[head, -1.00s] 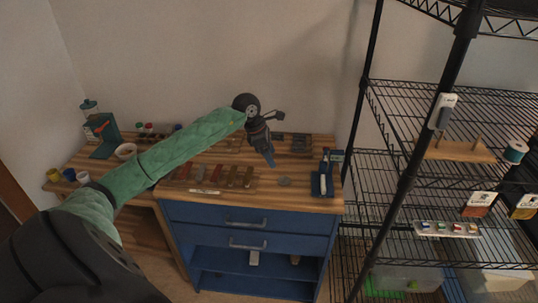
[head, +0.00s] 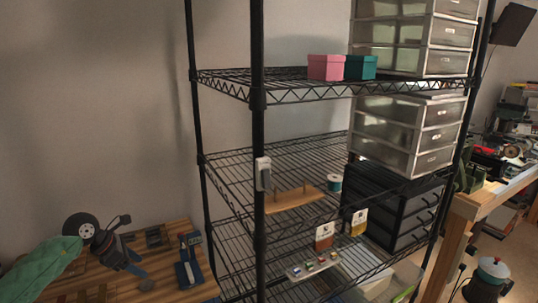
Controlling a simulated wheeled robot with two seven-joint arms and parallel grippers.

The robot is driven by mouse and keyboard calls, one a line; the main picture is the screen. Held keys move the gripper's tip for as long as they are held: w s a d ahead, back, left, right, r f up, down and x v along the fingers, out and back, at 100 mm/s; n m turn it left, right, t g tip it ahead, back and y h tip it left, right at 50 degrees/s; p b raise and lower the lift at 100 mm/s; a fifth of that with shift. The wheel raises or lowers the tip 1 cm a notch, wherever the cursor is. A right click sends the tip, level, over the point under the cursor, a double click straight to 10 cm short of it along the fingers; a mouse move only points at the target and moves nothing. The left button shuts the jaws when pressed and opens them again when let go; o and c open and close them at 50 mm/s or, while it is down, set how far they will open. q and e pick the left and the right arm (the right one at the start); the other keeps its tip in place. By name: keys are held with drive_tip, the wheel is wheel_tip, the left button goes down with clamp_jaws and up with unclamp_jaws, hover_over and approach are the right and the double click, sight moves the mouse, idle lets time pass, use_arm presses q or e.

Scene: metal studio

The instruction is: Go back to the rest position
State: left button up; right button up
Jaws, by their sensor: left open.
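My left gripper (head: 127,252) shows at the lower left in the head view, at the end of my green-sleeved arm. It is open, and I see nothing held in it. It is over the wooden worktop (head: 160,290), left of a small blue stand. I cannot tell its exact height above the top. My right gripper is not in view.
A black wire shelf rack (head: 258,150) stands right of the worktop, close to the arm's side. It carries a pink box (head: 326,67), a teal box (head: 360,67) and clear drawer units (head: 410,130). A cluttered workbench (head: 480,200) is at the far right.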

use_arm(q)
drive_tip(key=s+d+r+n+t+h, duration=0.2)
drive_tip(key=d+r+n+t+h, duration=0.15)
drive_tip(key=d+n+t, duration=0.45)
drive_tip(key=s+d+r+n+t+h, duration=0.15)
drive_tip(key=d+n+t+h, duration=0.3)
drive_tip(key=d, duration=0.65)
drive_tip(key=s+a+f+n+g+y, duration=0.1)
drive_tip(key=s+a+f+n+y, duration=0.15)
drive_tip(key=f+n+y, duration=0.5)
drive_tip(key=s+a+f+n+y, duration=0.15)
drive_tip(key=s+n+y, duration=0.25)
drive_tip(key=n, duration=0.6)
drive_tip(key=s+a+f+n+g+y, duration=0.1)
drive_tip(key=s+f+n+y, duration=0.3)
drive_tip(key=n, duration=0.5)
drive_tip(key=s+d+f+n+g+h, duration=0.1)
drive_tip(key=s+d+f+n+g, duration=0.35)
drive_tip(key=s, duration=0.55)
drive_tip(key=s+d+f+n+g+h, duration=0.1)
drive_tip(key=s+d+f+g, duration=0.4)
drive_tip(key=s+f, duration=0.4)
drive_tip(key=s+d+f+g, duration=0.1)
drive_tip(key=s+f, duration=0.2)
drive_tip(key=f, duration=1.5)
drive_tip(key=s+d+f+g, duration=0.1)
drive_tip(key=s+f+g, duration=0.1)
drive_tip(key=f, duration=1.7)
drive_tip(key=shift+s+f, duration=0.3)
drive_tip(key=shift+s, duration=0.35)
